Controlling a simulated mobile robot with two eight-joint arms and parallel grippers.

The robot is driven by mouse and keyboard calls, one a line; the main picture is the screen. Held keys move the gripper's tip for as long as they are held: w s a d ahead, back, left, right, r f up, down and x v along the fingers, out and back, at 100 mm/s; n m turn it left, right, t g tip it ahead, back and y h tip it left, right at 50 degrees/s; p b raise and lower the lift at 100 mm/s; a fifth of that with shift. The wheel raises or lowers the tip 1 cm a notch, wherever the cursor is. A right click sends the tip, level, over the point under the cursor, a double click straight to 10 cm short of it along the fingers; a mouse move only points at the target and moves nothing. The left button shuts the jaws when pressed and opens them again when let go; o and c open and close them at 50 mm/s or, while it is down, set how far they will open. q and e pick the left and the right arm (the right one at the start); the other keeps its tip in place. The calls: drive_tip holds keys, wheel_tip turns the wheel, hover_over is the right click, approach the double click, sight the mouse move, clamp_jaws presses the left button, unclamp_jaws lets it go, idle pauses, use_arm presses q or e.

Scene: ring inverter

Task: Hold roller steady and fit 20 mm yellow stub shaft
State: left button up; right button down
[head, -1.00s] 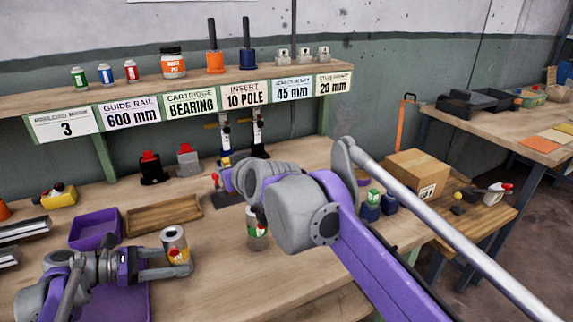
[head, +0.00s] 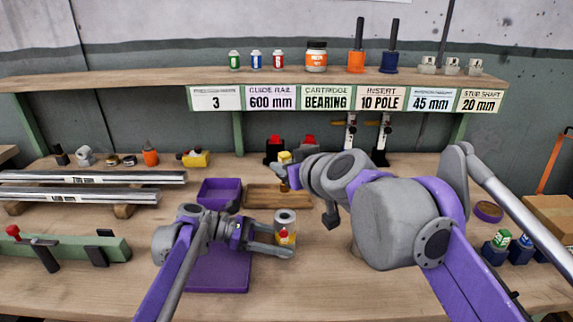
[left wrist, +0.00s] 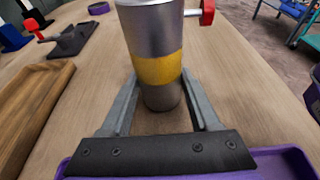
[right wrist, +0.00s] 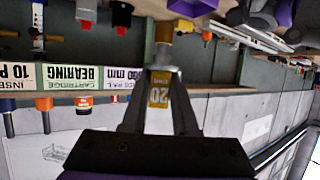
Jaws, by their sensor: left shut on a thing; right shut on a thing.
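The roller (head: 285,219) is a silver cylinder with a yellow band. It stands upright between the fingers of my left gripper (head: 270,242), which is shut on it. The left wrist view shows the roller (left wrist: 151,30) up close, with its top out of frame. My right gripper (right wrist: 160,95) is shut on the yellow stub shaft (right wrist: 159,92), marked 20, with a metallic end pointing away from the jaws. In the head view the yellow shaft (head: 284,157) shows small, beyond and above the roller, apart from it. My right arm partly hides that gripper.
A purple bin (head: 219,188) and a wooden tray (head: 263,197) lie behind the roller; a purple tray (head: 218,287) is under my left arm. Rails (head: 90,178) lie at left. The labelled shelf (head: 150,82) spans the back. A red knob (left wrist: 207,12) shows beside the roller.

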sight(285, 192)
drive_tip(key=shift+f, duration=2.85)
drive_tip(key=shift+f, duration=2.7)
drive_tip(key=c, duration=0.6)
unclamp_jaws()
drive_tip(key=v, duration=1.2)
use_arm(q)
drive_tip(key=o, duration=1.1)
drive_tip(key=shift+c, duration=0.2)
